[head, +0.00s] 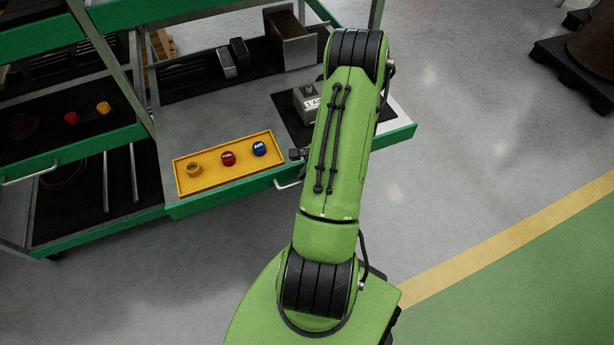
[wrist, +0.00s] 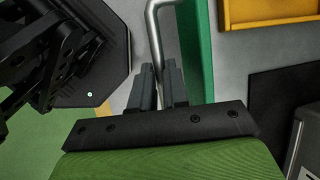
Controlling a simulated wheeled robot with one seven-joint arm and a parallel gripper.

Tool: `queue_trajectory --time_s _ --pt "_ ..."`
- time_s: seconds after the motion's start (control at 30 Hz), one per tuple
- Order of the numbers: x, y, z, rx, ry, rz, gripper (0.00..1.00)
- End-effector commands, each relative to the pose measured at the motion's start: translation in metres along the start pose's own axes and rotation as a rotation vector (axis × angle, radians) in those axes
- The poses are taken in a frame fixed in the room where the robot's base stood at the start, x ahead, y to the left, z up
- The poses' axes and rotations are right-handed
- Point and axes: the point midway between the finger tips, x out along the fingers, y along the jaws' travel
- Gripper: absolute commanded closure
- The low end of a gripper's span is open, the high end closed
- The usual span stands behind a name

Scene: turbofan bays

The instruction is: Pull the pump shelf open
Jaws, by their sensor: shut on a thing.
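The pump shelf (head: 188,133) is a grey shelf with a green front edge, standing out from the rack in the head view. Its green edge (wrist: 197,60) also shows in the wrist view. A metal bar handle (head: 289,183) sits on that front edge. In the wrist view my gripper (wrist: 158,82) is shut on the handle (wrist: 153,25), with a dark finger on each side of the bar. In the head view my green arm covers part of the shelf front, and only a bit of the gripper (head: 298,154) shows beside it.
On the shelf are a yellow tray (head: 226,178) with yellow, red and blue caps, a black mat (head: 289,114) with a grey labelled block (head: 307,102), and a brown-grey box (head: 291,42). Another shelf (head: 70,151) is at left. Floor at right is clear; a dark pallet (head: 570,75) stands far right.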

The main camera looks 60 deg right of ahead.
Motion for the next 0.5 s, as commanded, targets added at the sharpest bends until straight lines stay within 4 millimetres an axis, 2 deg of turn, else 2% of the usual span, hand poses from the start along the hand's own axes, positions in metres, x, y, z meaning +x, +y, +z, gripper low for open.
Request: queue_trajectory --time_s 0.33,0.37,0.5 --pt "-0.0006 -0.0013 0.0006 -0.003 -0.001 -0.003 1.00" --pt "-0.0006 -0.0013 0.0006 -0.003 -0.001 -0.003 0.82" --pt "-0.0005 -0.0011 0.0004 -0.002 0.000 -0.003 0.61"
